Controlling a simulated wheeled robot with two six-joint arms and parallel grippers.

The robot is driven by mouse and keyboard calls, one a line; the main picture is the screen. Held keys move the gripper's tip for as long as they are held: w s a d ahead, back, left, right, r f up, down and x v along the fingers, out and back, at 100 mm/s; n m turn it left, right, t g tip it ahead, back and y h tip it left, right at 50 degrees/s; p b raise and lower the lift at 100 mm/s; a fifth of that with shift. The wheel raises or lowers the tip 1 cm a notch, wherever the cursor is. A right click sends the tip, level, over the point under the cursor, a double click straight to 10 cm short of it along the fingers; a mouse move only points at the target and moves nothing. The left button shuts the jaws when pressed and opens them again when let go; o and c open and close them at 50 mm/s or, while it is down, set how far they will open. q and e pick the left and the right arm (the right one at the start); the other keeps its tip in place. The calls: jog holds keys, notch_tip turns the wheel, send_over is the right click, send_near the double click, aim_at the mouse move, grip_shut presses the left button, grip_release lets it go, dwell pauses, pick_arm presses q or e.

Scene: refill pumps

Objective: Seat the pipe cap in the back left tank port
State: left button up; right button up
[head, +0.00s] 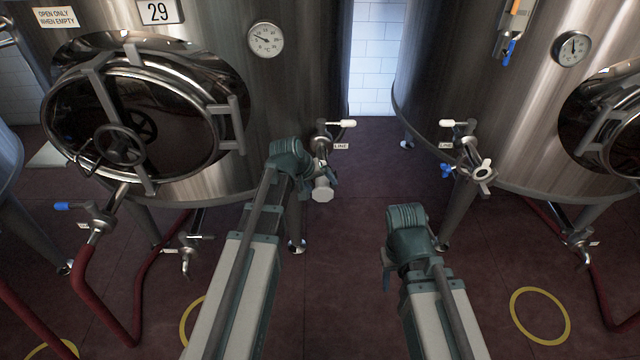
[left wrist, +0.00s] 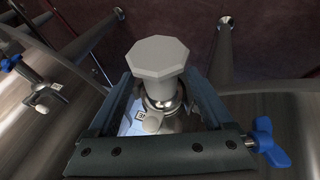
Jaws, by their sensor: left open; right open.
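The pale grey pipe cap (head: 323,190) is at the end of the metal port fitting low on the left tank (head: 300,90), below a white-handled valve (head: 335,124). In the left wrist view the cap (left wrist: 158,57) shows its octagonal face, with a shiny metal collar (left wrist: 162,98) directly behind it. My left gripper (head: 319,178) is open, its two fingers on either side of the cap and collar. I cannot tell how deep the cap sits in the port. My right gripper (head: 387,268) is low in front of the right tank, open, its fingertips mostly hidden by my arm.
The right tank (head: 480,90) has a similar valve (head: 460,126) and a fitting with a pale winged piece (head: 483,172). A blue winged handle (left wrist: 267,143) is beside my left gripper. Red hoses (head: 100,285) run on the left. The floor between the tanks is clear.

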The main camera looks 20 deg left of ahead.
pick_arm(q)
jog(key=shift+r, duration=0.1)
jog(key=p+v, duration=1.2)
jog(key=v, duration=0.1)
jog(key=shift+s+r, duration=0.25)
jog(key=shift+s, duration=0.05)
jog(key=s+d+m+g+y+p, duration=0.2)
jog(key=s+d+m+g+y, duration=0.2)
jog(key=s+d, duration=1.2)
jog(key=s+m+g, duration=0.1)
jog(key=m, duration=0.2)
jog(key=shift+s+d+f+m+g, duration=0.3)
jog(key=shift+s+m+g, duration=0.1)
